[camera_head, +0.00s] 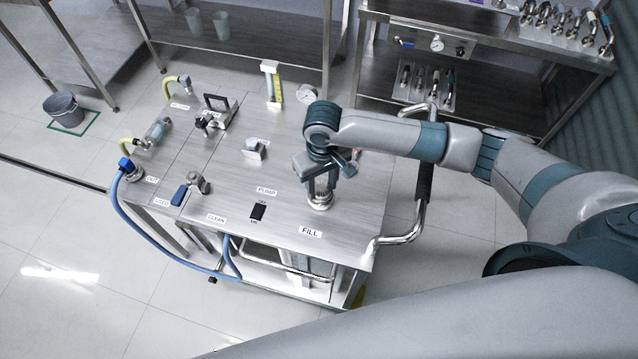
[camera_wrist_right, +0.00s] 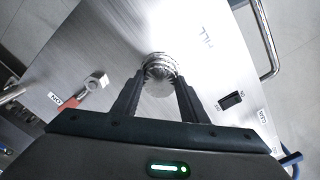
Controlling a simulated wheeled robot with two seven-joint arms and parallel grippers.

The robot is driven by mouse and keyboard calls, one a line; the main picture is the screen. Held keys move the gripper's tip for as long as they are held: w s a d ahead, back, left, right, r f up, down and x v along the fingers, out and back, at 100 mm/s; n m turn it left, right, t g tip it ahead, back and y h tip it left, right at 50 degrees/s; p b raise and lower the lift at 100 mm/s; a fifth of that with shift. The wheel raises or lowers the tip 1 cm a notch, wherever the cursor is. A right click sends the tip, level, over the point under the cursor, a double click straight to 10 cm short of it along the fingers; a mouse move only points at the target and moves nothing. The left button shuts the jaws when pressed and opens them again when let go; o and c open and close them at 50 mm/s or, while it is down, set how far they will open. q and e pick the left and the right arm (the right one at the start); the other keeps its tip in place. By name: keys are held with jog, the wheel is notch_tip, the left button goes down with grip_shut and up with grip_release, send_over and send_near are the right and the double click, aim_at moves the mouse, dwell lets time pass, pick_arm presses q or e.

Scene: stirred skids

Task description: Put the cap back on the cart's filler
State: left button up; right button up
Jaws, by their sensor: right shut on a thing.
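The cart (camera_head: 235,235) has a steel top, with a metal filler (camera_head: 320,201) beside the FILL label. My right gripper (camera_head: 322,186) points down right over the filler. In the right wrist view its two dark fingers (camera_wrist_right: 161,84) are shut on the round, ridged silver cap (camera_wrist_right: 159,82). The cap lines up with the ridged metal of the filler (camera_wrist_right: 160,61) behind it. I cannot tell whether cap and filler touch or a small gap is left. The fingers hide most of the cap in the head view. My left gripper is not in view.
A black switch (camera_head: 257,211) is left of the filler, and a bent handle rail (camera_head: 424,185) runs along the cart's right side. A gauge (camera_head: 306,93) and valves stand farther back. A blue hose (camera_head: 125,222) hangs at the left. Steel shelves stand behind.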

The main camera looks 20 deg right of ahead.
jog(key=shift+f, duration=0.3)
dwell(0.8)
jog(key=o, duration=1.6)
jog(key=shift+c, duration=0.2)
jog(key=shift+r, duration=0.1)
notch_tip(320, 180, up, 5)
jog(key=p, duration=0.6)
jog(key=shift+r+p, duration=0.2)
jog(key=shift+p, duration=0.1)
jog(key=shift+r, duration=1.25)
jog(key=shift+a, duration=0.15)
